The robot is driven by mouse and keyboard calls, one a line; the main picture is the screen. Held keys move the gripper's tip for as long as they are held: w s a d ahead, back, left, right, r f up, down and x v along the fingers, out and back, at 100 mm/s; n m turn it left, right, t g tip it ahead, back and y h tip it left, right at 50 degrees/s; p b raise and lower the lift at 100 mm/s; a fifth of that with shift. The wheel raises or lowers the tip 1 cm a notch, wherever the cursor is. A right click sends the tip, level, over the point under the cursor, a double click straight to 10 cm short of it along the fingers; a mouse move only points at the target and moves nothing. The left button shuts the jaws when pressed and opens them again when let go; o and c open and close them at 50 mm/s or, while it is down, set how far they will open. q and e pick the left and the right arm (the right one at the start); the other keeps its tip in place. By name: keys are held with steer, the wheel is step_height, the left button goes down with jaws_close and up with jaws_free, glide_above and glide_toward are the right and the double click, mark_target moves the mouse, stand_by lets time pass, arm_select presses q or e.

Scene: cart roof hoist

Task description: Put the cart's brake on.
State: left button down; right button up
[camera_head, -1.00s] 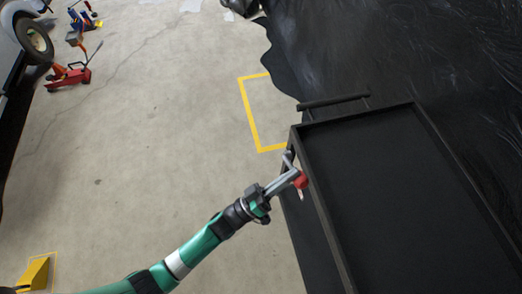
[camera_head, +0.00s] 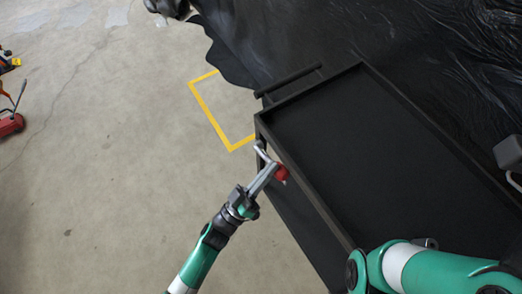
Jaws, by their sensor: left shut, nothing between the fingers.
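The dark cart (camera_head: 356,249) has a flat tray top with a raised rim and a push bar at its far end. On its left side, near the far left corner, are a bent grey lever (camera_head: 262,151) and a red knob (camera_head: 281,173). My left gripper (camera_head: 270,168) is shut and empty, right at the lever and knob. It overlaps them in the picture, so I cannot tell whether it touches them. My right arm (camera_head: 440,268) crosses the cart's near part. I cannot make out its gripper.
A yellow line (camera_head: 205,104) marks the floor beyond the cart's far left corner. Glossy black sheeting (camera_head: 300,35) lies behind the cart. A grey block (camera_head: 508,152) shows at the right edge. A red jack (camera_head: 10,124) stands far left. The floor between is clear.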

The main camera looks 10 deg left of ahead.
arm_select(q)
step_height(320, 180, up, 4)
steer(key=a+p, duration=0.1)
steer(key=p, duration=0.2)
steer(key=f+v, duration=0.1)
steer(key=v, duration=0.9)
steer(key=shift+w+a+p, duration=0.25)
steer(key=shift+w+p, duration=0.05)
steer(key=shift+p, duration=0.05)
steer(key=shift+r, duration=0.15)
